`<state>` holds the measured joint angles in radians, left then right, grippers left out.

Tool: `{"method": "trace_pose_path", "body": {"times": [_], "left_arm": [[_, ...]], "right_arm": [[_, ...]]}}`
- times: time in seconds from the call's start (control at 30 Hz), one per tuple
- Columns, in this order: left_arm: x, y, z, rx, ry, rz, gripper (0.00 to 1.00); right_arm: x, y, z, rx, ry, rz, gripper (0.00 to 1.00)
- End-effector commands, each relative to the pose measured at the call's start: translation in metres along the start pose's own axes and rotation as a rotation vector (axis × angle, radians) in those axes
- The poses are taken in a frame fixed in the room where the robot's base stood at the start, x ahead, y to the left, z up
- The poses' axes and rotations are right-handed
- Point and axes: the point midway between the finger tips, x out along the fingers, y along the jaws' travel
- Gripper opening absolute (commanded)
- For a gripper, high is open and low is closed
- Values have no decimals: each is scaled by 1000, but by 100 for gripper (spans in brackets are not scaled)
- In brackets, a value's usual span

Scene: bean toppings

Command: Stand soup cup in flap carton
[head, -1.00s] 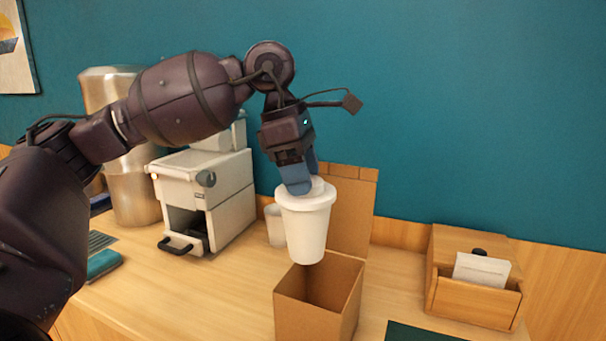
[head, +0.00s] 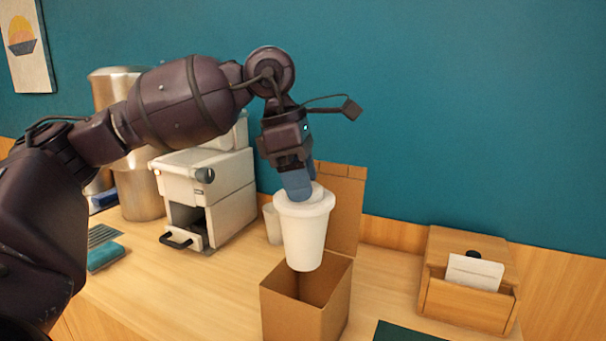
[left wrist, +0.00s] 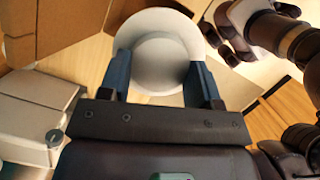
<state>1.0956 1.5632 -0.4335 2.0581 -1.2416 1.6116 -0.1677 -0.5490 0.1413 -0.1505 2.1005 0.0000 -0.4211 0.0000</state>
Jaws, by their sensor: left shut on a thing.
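A white lidded soup cup (head: 304,236) hangs upright from my left gripper (head: 298,190). The gripper is shut on its top, with its blue fingers at the lid. The cup also shows between the two fingers in the left wrist view (left wrist: 158,62). The brown flap carton (head: 290,312) stands open on the counter, its tall flap (head: 346,212) raised at the back. The cup's bottom appears at the carton's opening, in front of the back rim in the picture; its exact depth is hard to tell.
A white machine (head: 205,190) with a small drawer stands left of the carton, with a small white cup (head: 272,224) beside it. A wooden card box (head: 465,306) stands at the right. A dark green mat (head: 405,332) lies at the front edge of the picture. Counter between carton and box is clear.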

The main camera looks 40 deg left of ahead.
Motion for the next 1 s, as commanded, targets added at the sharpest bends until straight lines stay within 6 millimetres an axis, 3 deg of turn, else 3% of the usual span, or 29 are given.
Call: {"method": "trace_pose_path", "body": {"times": [1.0], "left_arm": [[55,0,-15,0,0,0,44]], "right_arm": [[10,2,9,-16,-9,-5,43]]}}
